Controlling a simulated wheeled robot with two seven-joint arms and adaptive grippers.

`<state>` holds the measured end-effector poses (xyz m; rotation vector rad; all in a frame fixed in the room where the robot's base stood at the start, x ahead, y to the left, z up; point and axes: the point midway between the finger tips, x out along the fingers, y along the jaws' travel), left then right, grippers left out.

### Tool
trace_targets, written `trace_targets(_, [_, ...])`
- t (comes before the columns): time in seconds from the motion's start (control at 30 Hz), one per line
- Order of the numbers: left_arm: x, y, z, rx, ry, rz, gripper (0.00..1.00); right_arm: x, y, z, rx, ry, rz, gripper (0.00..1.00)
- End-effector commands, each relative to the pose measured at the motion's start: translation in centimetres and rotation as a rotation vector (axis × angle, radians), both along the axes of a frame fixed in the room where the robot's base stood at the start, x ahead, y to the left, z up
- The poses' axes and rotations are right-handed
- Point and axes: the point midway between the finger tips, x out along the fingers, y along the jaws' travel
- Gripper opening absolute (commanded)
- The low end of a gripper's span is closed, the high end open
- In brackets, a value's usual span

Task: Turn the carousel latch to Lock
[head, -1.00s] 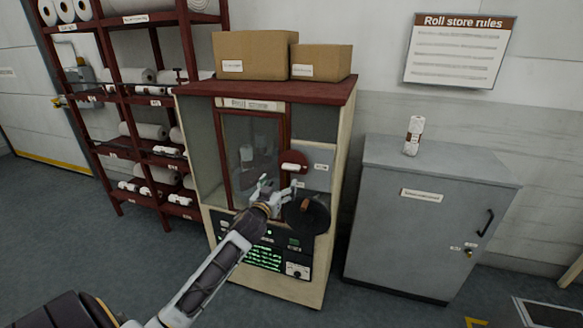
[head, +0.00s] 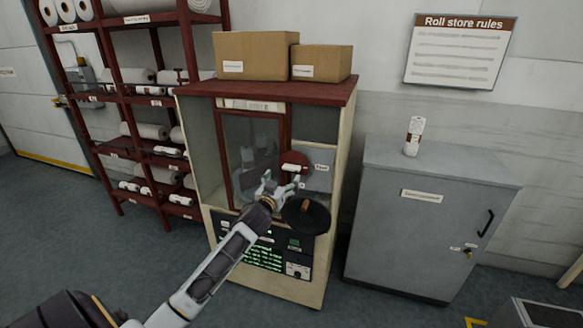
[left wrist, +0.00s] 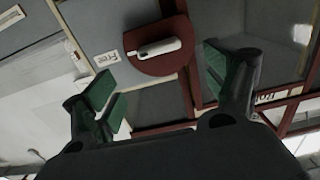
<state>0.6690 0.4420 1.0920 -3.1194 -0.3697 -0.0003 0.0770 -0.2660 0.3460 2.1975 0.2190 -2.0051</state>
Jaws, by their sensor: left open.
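The carousel latch (head: 294,162) is a dark red round plate with a pale bar handle on the front of the cream cabinet (head: 341,150). In the left wrist view the latch (left wrist: 150,64) shows close up, its bar (left wrist: 154,48) lying nearly level. One end of the bar points towards a label reading "Free" (left wrist: 107,57). My left gripper (head: 281,183) is open and empty, just below the latch in the head view. In the left wrist view its fingers (left wrist: 160,85) stand apart on either side below the bar, apart from it. My right gripper is not in view.
A black round knob (head: 318,216) with an orange-brown grip sits just below my left gripper. A red-framed glass door (head: 250,150) is to its left. Cardboard boxes (head: 255,55) stand on top. A grey cupboard (head: 430,230) stands at right, a red rack (head: 195,70) at left.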

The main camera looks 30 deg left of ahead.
Motion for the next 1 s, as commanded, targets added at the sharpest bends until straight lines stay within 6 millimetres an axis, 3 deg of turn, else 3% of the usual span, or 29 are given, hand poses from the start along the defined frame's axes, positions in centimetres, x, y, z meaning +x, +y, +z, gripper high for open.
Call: trace_targets(1.0, [7.9,1.9,0.0,-0.001,0.000,0.000,0.86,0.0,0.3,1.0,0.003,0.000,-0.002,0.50])
